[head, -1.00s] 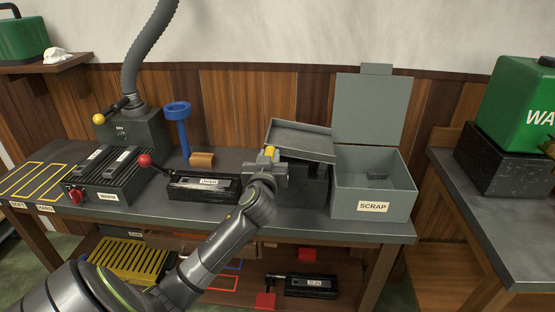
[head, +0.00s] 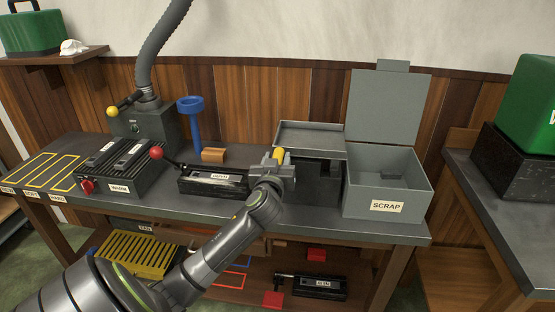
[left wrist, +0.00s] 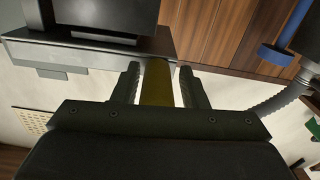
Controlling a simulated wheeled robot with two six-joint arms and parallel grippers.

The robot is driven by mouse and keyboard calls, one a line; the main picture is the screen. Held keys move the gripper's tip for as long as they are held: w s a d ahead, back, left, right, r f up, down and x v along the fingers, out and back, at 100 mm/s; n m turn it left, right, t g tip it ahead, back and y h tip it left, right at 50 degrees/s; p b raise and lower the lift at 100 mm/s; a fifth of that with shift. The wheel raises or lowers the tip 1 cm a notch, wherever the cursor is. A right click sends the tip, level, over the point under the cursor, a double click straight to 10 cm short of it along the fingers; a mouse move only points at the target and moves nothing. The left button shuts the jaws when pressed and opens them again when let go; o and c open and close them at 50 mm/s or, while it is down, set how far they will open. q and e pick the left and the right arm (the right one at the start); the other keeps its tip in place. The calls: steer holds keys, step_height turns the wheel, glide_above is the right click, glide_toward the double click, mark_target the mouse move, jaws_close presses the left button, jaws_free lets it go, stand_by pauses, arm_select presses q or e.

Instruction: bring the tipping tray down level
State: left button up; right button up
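The tipping tray (head: 311,137) is a shallow grey tray on a dark stand (head: 316,180), left of the scrap box. It looks level in the head view, its right end beside the box's rim. Its yellow handle (head: 278,155) sticks out at the left end. My left gripper (head: 275,164) is at this handle. In the left wrist view the handle (left wrist: 157,83) lies between the two fingers (left wrist: 158,87), with narrow gaps showing on both sides, so the fingers look open around it. My right gripper is in neither view.
The grey SCRAP box (head: 388,207) stands right of the tray, its lid (head: 388,108) upright. Left are a black mould with a red-knobbed lever (head: 212,180), a blue funnel stand (head: 193,120) and a ribbed warming block (head: 122,168).

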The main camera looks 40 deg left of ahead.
arm_select(q)
steer(key=shift+o, duration=0.5)
steer(key=b+v, duration=0.2)
steer(key=v, duration=1.5)
steer(key=shift+s, duration=0.25)
